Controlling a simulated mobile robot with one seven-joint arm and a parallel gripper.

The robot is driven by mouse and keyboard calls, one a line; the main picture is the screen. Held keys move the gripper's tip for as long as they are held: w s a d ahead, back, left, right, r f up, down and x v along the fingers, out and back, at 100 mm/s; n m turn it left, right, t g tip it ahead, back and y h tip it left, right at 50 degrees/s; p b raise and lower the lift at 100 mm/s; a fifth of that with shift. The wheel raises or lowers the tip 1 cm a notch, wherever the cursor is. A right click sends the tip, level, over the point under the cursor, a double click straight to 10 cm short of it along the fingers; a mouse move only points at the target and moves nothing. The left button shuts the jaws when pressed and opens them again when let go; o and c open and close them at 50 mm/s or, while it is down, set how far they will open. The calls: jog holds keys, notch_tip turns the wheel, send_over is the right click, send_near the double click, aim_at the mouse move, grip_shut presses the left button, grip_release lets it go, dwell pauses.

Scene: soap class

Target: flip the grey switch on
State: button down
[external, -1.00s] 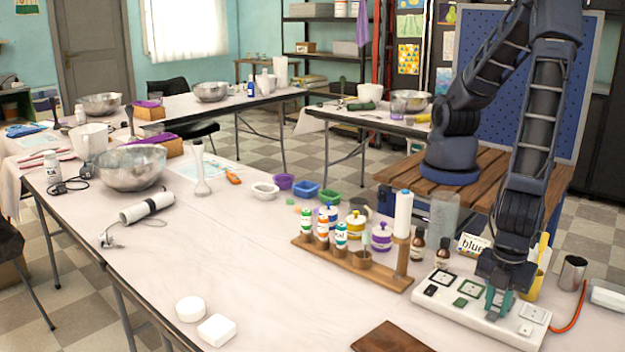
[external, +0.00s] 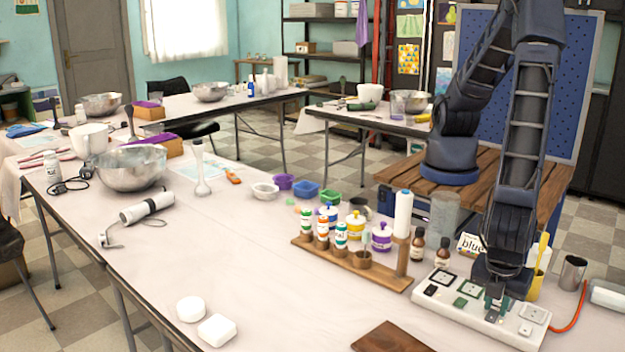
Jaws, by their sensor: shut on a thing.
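The white power strip (external: 475,313) lies at the table's right front, with several sockets and small switches along its top. My gripper (external: 493,308) points down onto the strip, right of its middle. Its fingers are close together and appear shut on the grey switch, which they hide. I cannot tell which way that switch is tilted. A black switch (external: 431,290) and a green switch (external: 460,302) show on the strip left of my fingers. A light switch (external: 525,330) is at its right front.
A wooden rack (external: 350,264) with small bottles stands left of the strip. Brown bottles (external: 442,253), a yellow cup (external: 537,285) and a metal cup (external: 572,272) stand close behind. A brown board (external: 391,338) lies in front. The table's middle is clear.

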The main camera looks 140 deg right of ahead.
aim_at(489, 322)
jog(key=c, duration=1.3)
grip_release()
jog(key=v, duration=1.1)
